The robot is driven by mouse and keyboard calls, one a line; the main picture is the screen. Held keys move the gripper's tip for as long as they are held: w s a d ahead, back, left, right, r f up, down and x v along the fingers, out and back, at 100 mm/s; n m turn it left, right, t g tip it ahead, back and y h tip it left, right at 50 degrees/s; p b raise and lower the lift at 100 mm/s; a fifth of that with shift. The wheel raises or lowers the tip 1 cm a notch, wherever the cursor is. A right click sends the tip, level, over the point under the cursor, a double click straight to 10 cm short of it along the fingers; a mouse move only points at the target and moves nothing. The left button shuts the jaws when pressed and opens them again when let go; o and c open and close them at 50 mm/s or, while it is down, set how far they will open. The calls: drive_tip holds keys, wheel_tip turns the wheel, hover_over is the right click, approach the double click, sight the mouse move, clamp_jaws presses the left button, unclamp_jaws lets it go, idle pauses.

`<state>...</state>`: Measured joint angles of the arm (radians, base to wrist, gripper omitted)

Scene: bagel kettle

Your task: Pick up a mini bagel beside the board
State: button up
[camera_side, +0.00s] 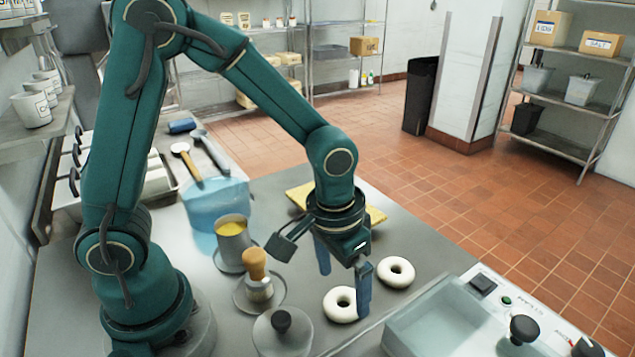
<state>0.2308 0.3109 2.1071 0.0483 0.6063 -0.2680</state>
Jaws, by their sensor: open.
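Two pale, ring-shaped mini bagels lie flat on the grey metal worktop. The nearer bagel (335,304) is at the lower middle, and the other bagel (402,273) is farther back to its right. The yellow board (299,193) lies behind my wrist, which hides much of it; another part shows to the wrist's right. My gripper (343,272) points down with its two blue fingers apart and nothing visible between them. Its right finger overlaps the right edge of the nearer bagel in the picture; I cannot tell whether they touch.
A kettle basin (440,325) with knobs stands at the lower right. Left of the bagels are a lidded round pot (283,337), a wooden-handled tool (257,277) and a metal cup of yellow contents (232,248). A blue tub (215,203) stands behind them.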

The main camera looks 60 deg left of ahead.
sight(343, 294)
drive_tip(key=shift+w+f, duration=0.2)
drive_tip(key=shift+f, duration=1.6)
drive_tip(key=c, duration=1.1)
drive_tip(key=shift+r, duration=0.15)
